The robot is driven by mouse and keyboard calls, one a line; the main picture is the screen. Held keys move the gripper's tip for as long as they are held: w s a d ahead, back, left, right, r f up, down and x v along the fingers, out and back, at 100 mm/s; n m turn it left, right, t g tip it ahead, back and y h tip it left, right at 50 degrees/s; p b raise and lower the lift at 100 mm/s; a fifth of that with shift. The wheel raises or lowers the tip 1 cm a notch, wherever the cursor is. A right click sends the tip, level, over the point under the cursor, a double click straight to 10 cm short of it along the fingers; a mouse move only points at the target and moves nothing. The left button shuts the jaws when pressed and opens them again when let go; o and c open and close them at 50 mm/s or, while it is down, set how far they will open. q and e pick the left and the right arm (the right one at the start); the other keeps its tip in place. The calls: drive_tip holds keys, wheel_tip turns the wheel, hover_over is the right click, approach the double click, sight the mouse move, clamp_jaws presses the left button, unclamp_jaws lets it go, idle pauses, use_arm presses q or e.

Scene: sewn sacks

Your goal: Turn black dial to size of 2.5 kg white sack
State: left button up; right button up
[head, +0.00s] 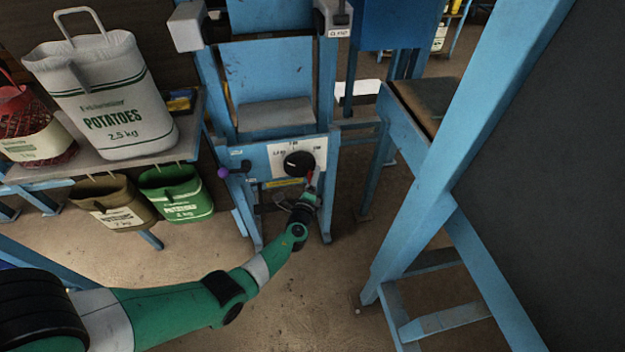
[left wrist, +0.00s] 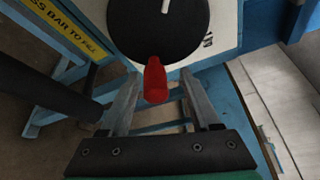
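The black dial (head: 298,163) sits on a white plate on the front of a blue machine. Its red handle (head: 309,177) points to the lower right in the head view, and a white mark shows on the dial's face. In the left wrist view, the dial (left wrist: 155,20) is close, and the red handle (left wrist: 156,82) lies between my left gripper's fingers (left wrist: 160,78), with gaps on both sides. That gripper is open. The white sack (head: 112,98), marked "POTATOES 2.5 kg", stands upright at the upper left. My right gripper is not in view.
A shelf (head: 80,168) holds the white sack and a red net sack (head: 35,130). A brown sack (head: 112,203) and a green sack (head: 176,192) hang below it. A purple-knobbed lever (head: 225,172) sticks out left of the dial. Blue frames stand at right.

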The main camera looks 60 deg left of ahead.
use_arm(q)
drive_tip(key=shift+s+f, duration=0.1)
drive_tip(key=shift+s+d+p, duration=0.15)
drive_tip(key=shift+d+p, duration=0.1)
drive_tip(key=shift+p, duration=0.05)
drive_tip(key=p+v, duration=0.4)
drive_tip(key=v, duration=0.7)
drive_tip(key=shift+p, duration=0.35)
